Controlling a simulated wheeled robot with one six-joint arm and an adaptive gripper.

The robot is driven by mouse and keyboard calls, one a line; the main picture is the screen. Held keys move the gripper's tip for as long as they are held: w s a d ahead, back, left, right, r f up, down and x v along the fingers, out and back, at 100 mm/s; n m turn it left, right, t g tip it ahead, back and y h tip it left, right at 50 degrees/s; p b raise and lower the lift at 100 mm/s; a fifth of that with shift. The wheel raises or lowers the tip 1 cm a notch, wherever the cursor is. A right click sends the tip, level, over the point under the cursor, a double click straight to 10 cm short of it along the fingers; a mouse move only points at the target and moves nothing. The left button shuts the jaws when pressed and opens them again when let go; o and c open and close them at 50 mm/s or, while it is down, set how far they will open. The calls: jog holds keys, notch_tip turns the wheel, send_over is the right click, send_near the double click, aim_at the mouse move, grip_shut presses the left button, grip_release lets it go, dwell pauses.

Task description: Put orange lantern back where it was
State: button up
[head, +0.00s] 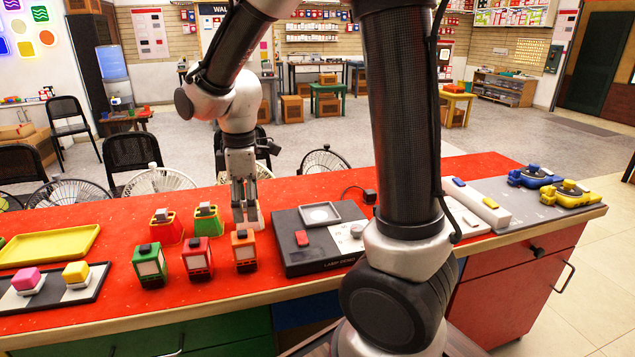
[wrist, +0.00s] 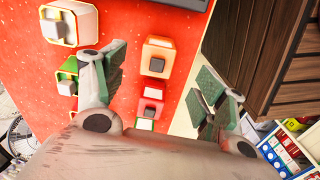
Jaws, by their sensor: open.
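The orange lantern (head: 244,251) stands upright on the red tabletop (head: 340,184), at the right end of a row with a red lantern (head: 197,260) and a green lantern (head: 150,266). It also shows in the wrist view (wrist: 158,44), between my fingers. My gripper (head: 245,217) is open and empty, pointing down just behind the orange lantern in the head view. In the wrist view my open fingers (wrist: 160,72) spread to either side of the lantern. I cannot tell how high they are above it.
A dark lamp-demo board (head: 300,262) lies close to the right. A yellow tray (head: 50,247) is at the left.

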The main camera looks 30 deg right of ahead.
jog(key=s+d+r+m+t, duration=0.2)
jog(key=s+d+r+m, duration=0.3)
jog(key=s, duration=0.4)
jog(key=s+d+r+m+t, duration=0.1)
jog(key=s+d+r+m, duration=0.5)
jog(key=s+d+m, duration=0.2)
jog(key=shift+s+d+t, duration=0.15)
jog(key=shift+s+t, duration=0.25)
jog(key=shift+s, duration=0.2)
dwell(0.6)
